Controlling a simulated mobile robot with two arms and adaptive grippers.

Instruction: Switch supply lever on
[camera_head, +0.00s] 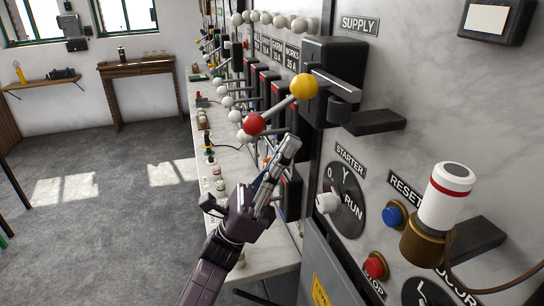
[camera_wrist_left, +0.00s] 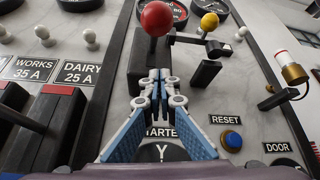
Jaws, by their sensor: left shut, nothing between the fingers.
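The supply lever has a red ball knob (camera_head: 254,124) on a grey rod that sticks out from the dark switch box (camera_head: 345,60) under the SUPPLY label (camera_head: 360,24). A yellow ball (camera_head: 304,87) sits near the box end of the rod. In the left wrist view the red knob (camera_wrist_left: 156,18) is above the fingertips, with the yellow ball (camera_wrist_left: 210,21) to its right. My left gripper (camera_head: 290,143) is shut and empty. It is below and right of the red knob in the head view, apart from it in the wrist view. My right gripper is out of view.
The STARTER dial (camera_head: 346,200), blue RESET button (camera_head: 392,215), red STOP button (camera_head: 376,267) and a white-topped lamp (camera_head: 450,185) are on the marble panel. A black bracket (camera_head: 375,122) juts out nearby. Smaller switches line the panel's left. Open floor (camera_head: 110,200) lies left.

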